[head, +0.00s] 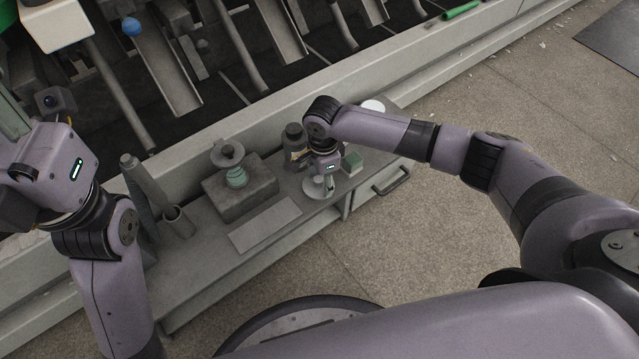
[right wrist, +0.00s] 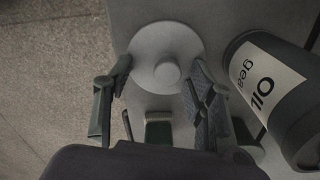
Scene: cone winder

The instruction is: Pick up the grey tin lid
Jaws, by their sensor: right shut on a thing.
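The grey tin lid (right wrist: 160,42) is a round disc with a central knob, seen from above in the right wrist view. In the head view it shows as a pale disc (head: 312,188) at the front of the grey bench, partly hidden by my right gripper (head: 328,184). In the right wrist view the fingers of my right gripper (right wrist: 162,76) are at opposite sides of the lid, shut on it. Whether the lid is clear of the bench top cannot be told. My left gripper (head: 12,125) is at the left edge of the head view, its fingers mostly out of sight.
A dark oil bottle (right wrist: 265,85) stands close beside the lid. A small green-topped block (head: 352,162) is right of my right gripper. A grey block with a spool (head: 240,190), a flat plate (head: 265,224) and tubes (head: 148,185) occupy the bench's left. Machinery rises behind.

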